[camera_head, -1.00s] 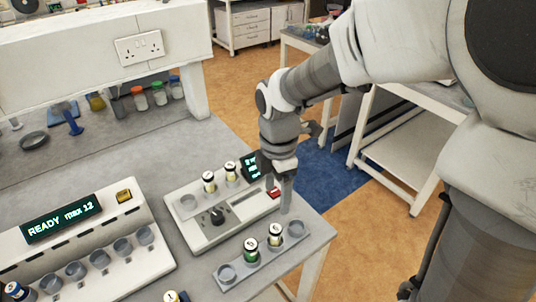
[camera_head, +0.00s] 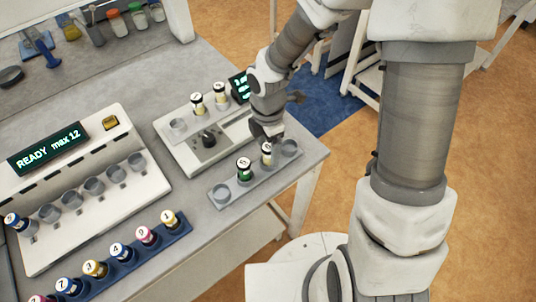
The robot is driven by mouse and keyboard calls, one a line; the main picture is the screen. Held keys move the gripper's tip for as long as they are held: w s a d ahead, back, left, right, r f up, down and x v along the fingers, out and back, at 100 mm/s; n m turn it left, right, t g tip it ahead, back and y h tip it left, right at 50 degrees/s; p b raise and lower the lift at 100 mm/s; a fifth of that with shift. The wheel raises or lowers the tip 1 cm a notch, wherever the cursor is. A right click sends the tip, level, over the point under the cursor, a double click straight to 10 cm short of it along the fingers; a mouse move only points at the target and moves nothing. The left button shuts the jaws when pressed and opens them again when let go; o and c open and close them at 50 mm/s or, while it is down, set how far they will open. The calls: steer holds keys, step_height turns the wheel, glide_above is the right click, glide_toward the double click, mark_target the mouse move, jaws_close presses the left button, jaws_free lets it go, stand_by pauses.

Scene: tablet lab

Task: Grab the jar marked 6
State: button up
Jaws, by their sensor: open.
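My gripper (camera_head: 267,138) points down at the near right of the bench, open, directly above or around the top of a cream jar (camera_head: 266,158); contact cannot be told. Two more cream jars, a left one (camera_head: 198,105) and a right one (camera_head: 220,97), stand in the grey instrument (camera_head: 190,150) behind.
A blue rack (camera_head: 183,231) at the front holds several numbered jars, among them 7, 3, 4 and 1. A white machine (camera_head: 60,245) reading "READY max 12" stands at left, with a blue jar (camera_head: 14,224) at its end. The rack's right cup (camera_head: 289,148) is empty.

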step_height(320, 180, down, 2)
steer(key=shift+f, duration=0.1)
jaws_close()
stand_by(0.4)
